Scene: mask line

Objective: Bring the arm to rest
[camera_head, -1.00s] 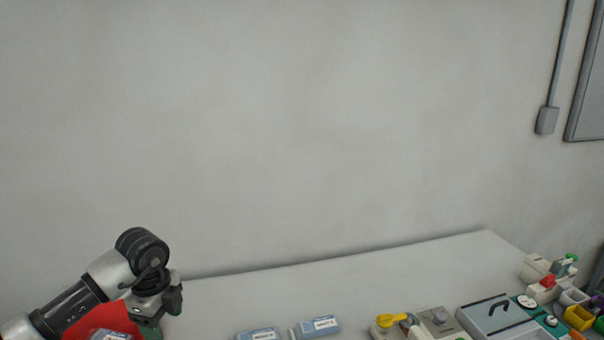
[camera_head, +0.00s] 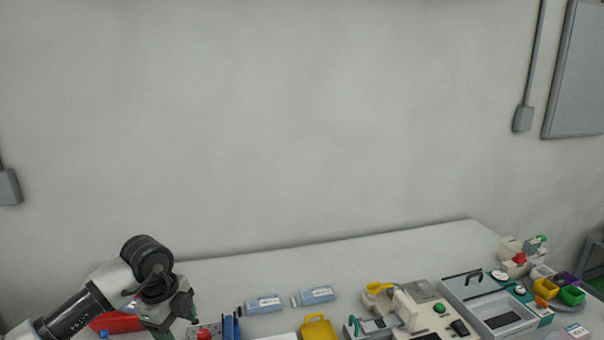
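My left arm comes in from the lower left, over the left end of the white table (camera_head: 390,246). My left gripper (camera_head: 175,316) points down at the bottom edge of the view, in front of a red bin (camera_head: 116,322). Its fingertips are partly cut off or blocked, so I cannot tell whether it is open or shut, or whether it holds anything. My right arm and gripper are not in view.
Two blue-white packs (camera_head: 264,304) and (camera_head: 317,295) lie mid-table. A yellow piece (camera_head: 318,328) is near the front. A beige machine with a green button (camera_head: 438,308) and a grey-teal lidded machine (camera_head: 490,300) stand right, with small colored bins (camera_head: 545,288) beyond. The table's back strip is clear.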

